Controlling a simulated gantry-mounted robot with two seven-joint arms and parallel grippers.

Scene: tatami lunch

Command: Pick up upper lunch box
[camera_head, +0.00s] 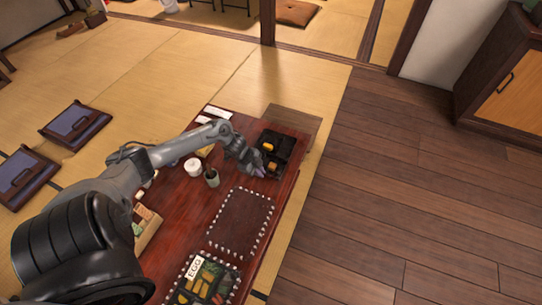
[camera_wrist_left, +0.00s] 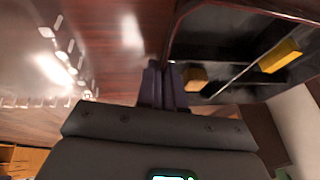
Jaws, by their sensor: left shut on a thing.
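The upper lunch box (camera_head: 284,144) is black with compartments and stands at the far right end of the low red-brown table. Yellow-orange food pieces are in it. My left gripper (camera_head: 259,172) is at its near left edge, with the fingers close together. In the left wrist view, the purple-grey fingertips (camera_wrist_left: 164,84) are shut on the wall of the lunch box (camera_wrist_left: 222,45). The box's inside and two yellow pieces show there. I cannot tell whether the box is off the table. My right gripper is not in view.
A dark mat with a pale dotted border (camera_head: 240,222) lies bare in front of the box. Nearer is another lunch box with an EGG label (camera_head: 195,267). A grey-green cup (camera_head: 212,178) and a white pot (camera_head: 193,167) stand left of my gripper. The wooden floor at right is clear.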

